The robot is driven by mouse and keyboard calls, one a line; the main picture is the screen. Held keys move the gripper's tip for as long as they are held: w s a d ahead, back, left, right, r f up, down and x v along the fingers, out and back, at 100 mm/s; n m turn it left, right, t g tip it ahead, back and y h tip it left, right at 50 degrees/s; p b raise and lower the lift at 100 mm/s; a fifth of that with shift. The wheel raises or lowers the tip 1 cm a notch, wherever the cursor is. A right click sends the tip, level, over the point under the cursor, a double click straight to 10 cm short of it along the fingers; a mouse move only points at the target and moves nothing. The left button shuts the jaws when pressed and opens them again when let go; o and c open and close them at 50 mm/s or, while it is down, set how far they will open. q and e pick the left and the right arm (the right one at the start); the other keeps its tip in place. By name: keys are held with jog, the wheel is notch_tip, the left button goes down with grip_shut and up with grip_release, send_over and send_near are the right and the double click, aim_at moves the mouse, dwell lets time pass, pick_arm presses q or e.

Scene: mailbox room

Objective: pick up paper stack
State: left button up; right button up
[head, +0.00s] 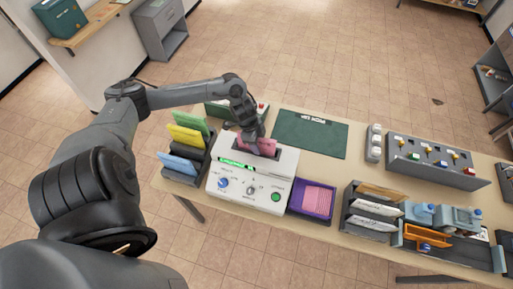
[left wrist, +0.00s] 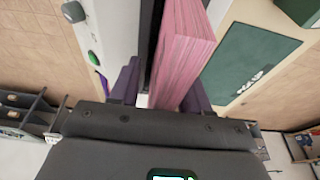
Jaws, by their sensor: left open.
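A pink paper stack (head: 267,148) stands on edge in the top slot of a white machine (head: 227,170) with a dial and a green button. In the left wrist view the stack (left wrist: 185,45) shows large, its near end reaching between my fingers. My left gripper (head: 252,137) is over the machine at the stack. In the left wrist view its two purple fingers (left wrist: 160,88) are open, one on each side of the stack; whether they touch it I cannot tell. More pink paper (head: 319,198) lies flat in a purple tray (head: 296,208). My right gripper is not in view.
A sorter with green, yellow and blue folders (head: 186,136) stands close left of the machine. A dark green mat (head: 310,134) lies behind. To the right are a grey envelope holder (head: 350,220) and a grey rack (head: 432,164). The mat is bare.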

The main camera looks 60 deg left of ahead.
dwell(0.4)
pick_arm(q)
grip_shut()
